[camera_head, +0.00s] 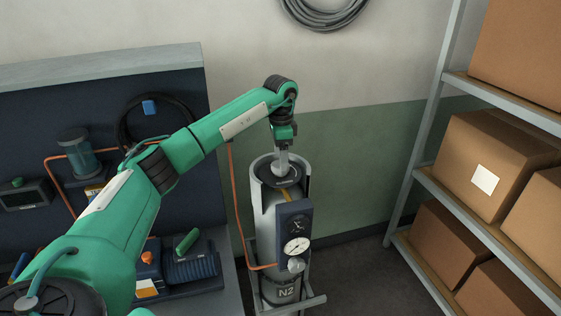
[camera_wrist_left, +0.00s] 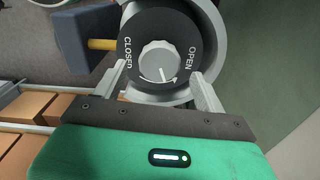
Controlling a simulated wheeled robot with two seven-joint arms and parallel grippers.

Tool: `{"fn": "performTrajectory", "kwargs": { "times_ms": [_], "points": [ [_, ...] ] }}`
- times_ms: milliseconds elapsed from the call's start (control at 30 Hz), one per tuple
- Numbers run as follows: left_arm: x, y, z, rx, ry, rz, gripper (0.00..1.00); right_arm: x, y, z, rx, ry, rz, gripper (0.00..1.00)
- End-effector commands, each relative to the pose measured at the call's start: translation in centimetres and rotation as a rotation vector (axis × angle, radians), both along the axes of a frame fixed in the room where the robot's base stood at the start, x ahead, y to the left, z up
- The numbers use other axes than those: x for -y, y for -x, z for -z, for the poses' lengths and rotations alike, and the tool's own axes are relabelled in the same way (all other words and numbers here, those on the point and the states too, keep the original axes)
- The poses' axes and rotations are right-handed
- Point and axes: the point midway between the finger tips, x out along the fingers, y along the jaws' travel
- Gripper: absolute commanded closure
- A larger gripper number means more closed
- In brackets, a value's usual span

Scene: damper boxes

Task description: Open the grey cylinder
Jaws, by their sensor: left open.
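The grey cylinder (camera_head: 266,222) stands upright in a metal stand, marked N2 near its base. A dark box with a pressure gauge (camera_head: 297,248) is on its front. In the left wrist view, its black top dial (camera_wrist_left: 135,80) is marked CLOSED on the left and OPEN on the right, with a curved white arrow pointing toward OPEN. A light grey knob (camera_wrist_left: 158,58) is at the dial's centre. My left gripper (camera_head: 282,172) points down over the cylinder's top. Its open fingers stand on either side of the knob in the wrist view; whether they touch anything is unclear.
An orange hose (camera_head: 238,205) runs beside the cylinder. A workbench with a dark back panel (camera_head: 60,110) and tools is at the left. A metal shelf (camera_head: 425,180) with cardboard boxes (camera_head: 490,165) stands at the right. The floor between cylinder and shelf is clear.

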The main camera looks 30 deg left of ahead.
Motion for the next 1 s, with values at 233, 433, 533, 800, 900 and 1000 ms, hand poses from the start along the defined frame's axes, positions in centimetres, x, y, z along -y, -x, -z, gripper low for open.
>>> {"fn": "performTrajectory", "kwargs": {
  "times_ms": [233, 433, 533, 800, 900, 1000],
  "points": [
    [0.0, -0.1, -5.4, 0.006, 0.0, 0.0, 0.28, -0.1, 0.0, 2.1, 0.0, -0.002, 0.001, 0.34],
    [0.0, 0.0, -9.4, 0.004, -0.001, 0.0, 0.28, -0.3, 0.0, 2.6, -0.001, -0.003, 0.001, 0.34],
    [0.0, 0.0, -10.3, 0.003, -0.001, 0.0, 0.28, -0.3, 0.0, 2.5, 0.0, -0.003, 0.001, 0.34],
    [0.0, 0.0, -11.4, 0.002, -0.001, 0.0, 0.28, -0.3, 0.0, 2.5, 0.0, -0.003, 0.001, 0.34],
    [0.0, 0.0, -11.4, 0.002, -0.001, 0.0, 0.28, -0.3, 0.0, 2.5, 0.0, -0.003, 0.001, 0.34],
    [0.0, 0.0, -11.4, 0.001, 0.0, 0.0, 0.28, -0.2, 0.0, 2.5, 0.0, -0.003, 0.001, 0.34]
  ]
}}
